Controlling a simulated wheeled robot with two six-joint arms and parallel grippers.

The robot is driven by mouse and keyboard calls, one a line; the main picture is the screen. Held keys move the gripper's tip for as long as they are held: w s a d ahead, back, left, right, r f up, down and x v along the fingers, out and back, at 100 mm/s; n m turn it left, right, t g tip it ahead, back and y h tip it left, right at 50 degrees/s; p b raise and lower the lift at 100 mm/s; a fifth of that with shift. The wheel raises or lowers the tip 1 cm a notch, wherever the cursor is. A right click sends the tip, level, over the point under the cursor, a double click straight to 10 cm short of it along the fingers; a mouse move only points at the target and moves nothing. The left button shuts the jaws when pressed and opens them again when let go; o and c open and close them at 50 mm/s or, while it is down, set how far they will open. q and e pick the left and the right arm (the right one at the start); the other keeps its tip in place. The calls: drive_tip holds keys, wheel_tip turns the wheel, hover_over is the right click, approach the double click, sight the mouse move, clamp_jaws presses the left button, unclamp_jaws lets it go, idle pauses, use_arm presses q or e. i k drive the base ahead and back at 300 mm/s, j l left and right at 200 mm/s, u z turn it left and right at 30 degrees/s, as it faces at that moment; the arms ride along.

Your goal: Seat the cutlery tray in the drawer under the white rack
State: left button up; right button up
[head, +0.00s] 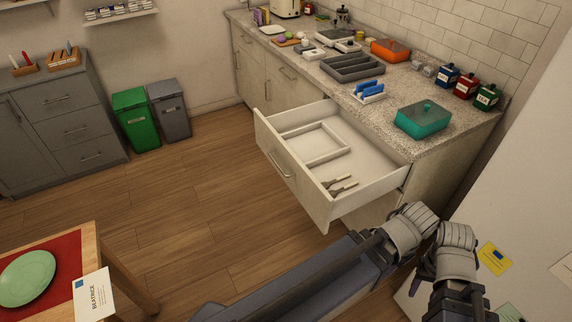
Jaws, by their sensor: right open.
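The grey cutlery tray (336,72), with several compartments, lies on the speckled counter. The small white rack (359,97), holding blue items, stands on the counter in front of it. Below the rack, the drawer (388,184) is pulled out. A pale rectangular frame (349,150) lies on its floor, and a few small utensils (340,187) lie near its front right corner. My right gripper (458,300) is low at the bottom right, apart from the tray and drawer; its fingertips are hard to make out.
A white panel (530,210) is close at right. A table with a green plate (27,278) is at lower left. The floor between is clear.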

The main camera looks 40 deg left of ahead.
sight(310, 145)
drive_tip(key=j+z, duration=0.15)
drive_tip(key=z, duration=0.3)
drive_tip(key=i+j+z, duration=0.1)
drive_tip(key=j+z, duration=0.15)
drive_tip(key=j, duration=0.25)
drive_tip(key=j+z, duration=0.25)
drive_tip(key=j, duration=0.25)
drive_tip(key=j+z, duration=0.15)
drive_tip(key=j, duration=1.05)
drive_tip(key=j+z, duration=0.15)
drive_tip(key=j, duration=1.05)
drive_tip(key=k, duration=0.05)
